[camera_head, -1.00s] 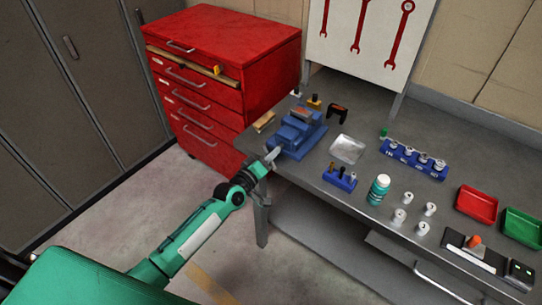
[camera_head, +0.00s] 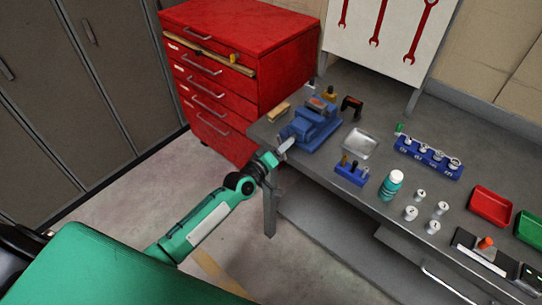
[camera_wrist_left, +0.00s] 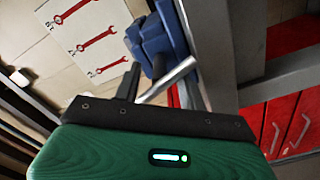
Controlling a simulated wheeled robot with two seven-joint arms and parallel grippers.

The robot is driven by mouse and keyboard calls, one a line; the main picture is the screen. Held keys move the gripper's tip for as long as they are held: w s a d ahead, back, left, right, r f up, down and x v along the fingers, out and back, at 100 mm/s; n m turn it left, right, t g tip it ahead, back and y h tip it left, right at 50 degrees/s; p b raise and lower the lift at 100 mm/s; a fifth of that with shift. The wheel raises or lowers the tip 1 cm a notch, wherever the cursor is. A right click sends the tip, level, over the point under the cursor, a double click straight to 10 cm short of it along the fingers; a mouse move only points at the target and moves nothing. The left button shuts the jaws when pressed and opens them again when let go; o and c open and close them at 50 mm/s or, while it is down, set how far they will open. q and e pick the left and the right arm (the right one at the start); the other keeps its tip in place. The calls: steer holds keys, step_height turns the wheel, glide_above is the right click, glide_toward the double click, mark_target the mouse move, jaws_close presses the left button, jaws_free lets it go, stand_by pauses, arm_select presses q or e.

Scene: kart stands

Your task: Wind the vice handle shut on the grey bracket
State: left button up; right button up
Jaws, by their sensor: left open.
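The blue vice (camera_head: 314,128) stands at the left front corner of the grey bench. Its pale metal handle (camera_head: 286,146) sticks out at its front. My left gripper (camera_head: 278,154) is at the handle, just off the bench edge. In the left wrist view the silver handle bar (camera_wrist_left: 166,82) lies slanted just in front of the gripper, beside a black finger (camera_wrist_left: 127,84), with the blue vice (camera_wrist_left: 158,38) beyond. The gripper is open; whether it touches the bar I cannot tell. A small piece at the jaws is too small to identify as the grey bracket. My right gripper is out of view.
A red drawer cabinet (camera_head: 240,60) stands left of the bench (camera_head: 335,175). Near the vice are a metal tray (camera_head: 361,143), a small blue holder (camera_head: 351,172) and a teal bottle (camera_head: 391,186). The floor before the bench's left end is clear.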

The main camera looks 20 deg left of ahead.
arm_select(q)
steer(key=b+v, duration=0.2)
steer(key=v, duration=1.1)
steer(key=shift+s, duration=0.15)
steer(key=s+a+f+m+g+y, duration=0.1)
steer(key=s+a+f+g+y, duration=0.1)
steer(key=f, duration=0.9)
steer(key=s+a+f+m+g+y, duration=0.1)
steer(key=a+f+g, duration=0.1)
steer(key=f, duration=0.9)
steer(key=s+a+f+m+g+y, duration=0.1)
steer(key=s+f+g, duration=0.1)
steer(key=s+f, duration=0.45)
steer(key=s+f+m+g+y, duration=0.15)
steer(key=s+f, duration=0.25)
steer(key=f, duration=0.6)
steer(key=s+f+m+g, duration=0.1)
steer(key=s+f+g, duration=0.1)
steer(key=s+f, duration=0.4)
steer(key=s+d+f+m+g, duration=0.1)
steer(key=s+f, duration=0.5)
steer(key=s, duration=0.9)
steer(key=s+d+f+m+g, duration=0.1)
steer(key=s+f+m+g, duration=0.2)
steer(key=s, duration=0.8)
step_height(320, 180, down, 4)
steer(key=shift+r+g+y, duration=0.15)
steer(key=shift+g+y, duration=0.2)
steer(key=shift+g, duration=0.9)
